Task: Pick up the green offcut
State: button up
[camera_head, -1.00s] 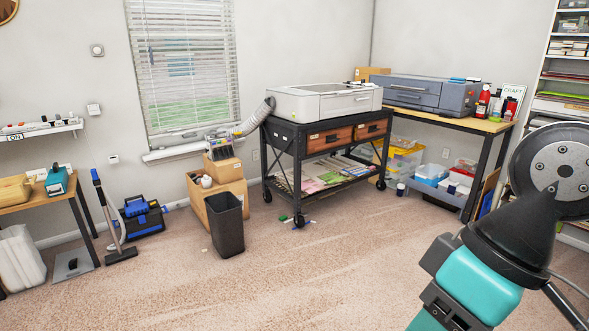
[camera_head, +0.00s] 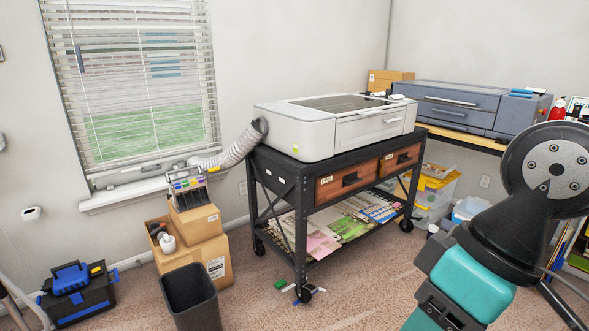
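A small green piece (camera_head: 280,284), which looks like the green offcut, lies on the carpet by the front left caster of the black cart (camera_head: 300,230). Other small scraps, some blue and white, lie close around that caster. Green sheet material (camera_head: 350,229) also shows on the cart's lower shelf. Part of my arm, with a dark round joint and a teal section, fills the right side of the view. The fingertips of my gripper do not show. Nothing of my arm touches the green piece.
A dark bin (camera_head: 192,300) and stacked cardboard boxes (camera_head: 208,262) stand left of the cart. A white machine (camera_head: 370,132) sits on the cart, with a hose to the window. A blue-black toolbox (camera_head: 80,297) is at lower left. Carpet right of the caster is open.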

aim_at(282, 282)
jog(key=i, duration=1.55)
jog(key=z, duration=0.35)
